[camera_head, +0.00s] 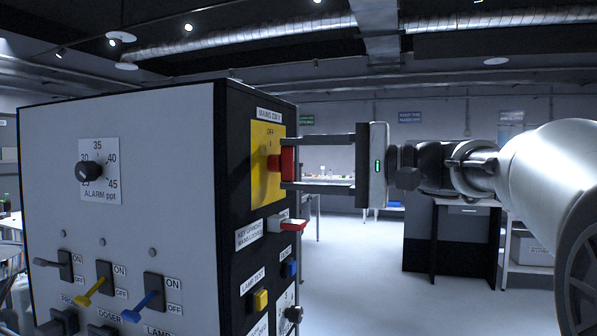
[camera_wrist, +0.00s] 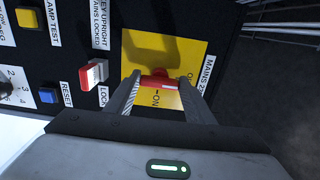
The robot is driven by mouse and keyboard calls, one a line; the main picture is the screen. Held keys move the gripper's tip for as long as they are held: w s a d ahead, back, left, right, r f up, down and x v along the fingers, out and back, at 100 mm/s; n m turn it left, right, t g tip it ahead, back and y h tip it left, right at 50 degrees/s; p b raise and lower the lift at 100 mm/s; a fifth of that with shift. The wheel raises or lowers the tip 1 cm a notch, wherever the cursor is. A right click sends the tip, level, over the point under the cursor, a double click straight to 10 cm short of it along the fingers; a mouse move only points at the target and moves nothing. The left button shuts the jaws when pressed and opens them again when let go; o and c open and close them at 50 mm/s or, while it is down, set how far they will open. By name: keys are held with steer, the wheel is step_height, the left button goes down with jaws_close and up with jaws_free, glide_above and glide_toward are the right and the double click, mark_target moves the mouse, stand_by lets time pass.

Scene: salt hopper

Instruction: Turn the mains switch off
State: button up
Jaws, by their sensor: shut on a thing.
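The mains switch is a red handle (camera_head: 287,163) on a yellow plate (camera_head: 262,140) on the black side of a panel box, under a "MAINS 230 V" label. The handle (camera_wrist: 158,79) stands upright on the panel, and a white mark at its upper end faces the OFF lettering; the ON lettering is off to one side. My gripper (camera_head: 290,164) reaches in from the right, one finger above and one below, shut on the handle. In the wrist view my gripper (camera_wrist: 158,90) has its fingers at the handle's two ends.
A red and white key (camera_head: 290,224) sticks out just below the switch. Lower are a blue reset button (camera_head: 289,269), a yellow lamp test button (camera_head: 260,300) and a black knob (camera_head: 293,314). The white front carries an alarm dial (camera_head: 90,171) and several toggles.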

stand_by(0.4)
steer(key=o, duration=1.1)
steer(key=shift+c, duration=0.2)
steer(key=shift+d, duration=0.1)
steer(key=p+v, duration=0.2)
steer(key=v, duration=1.5)
steer(key=shift+d, duration=0.15)
steer(key=shift+s, duration=0.1)
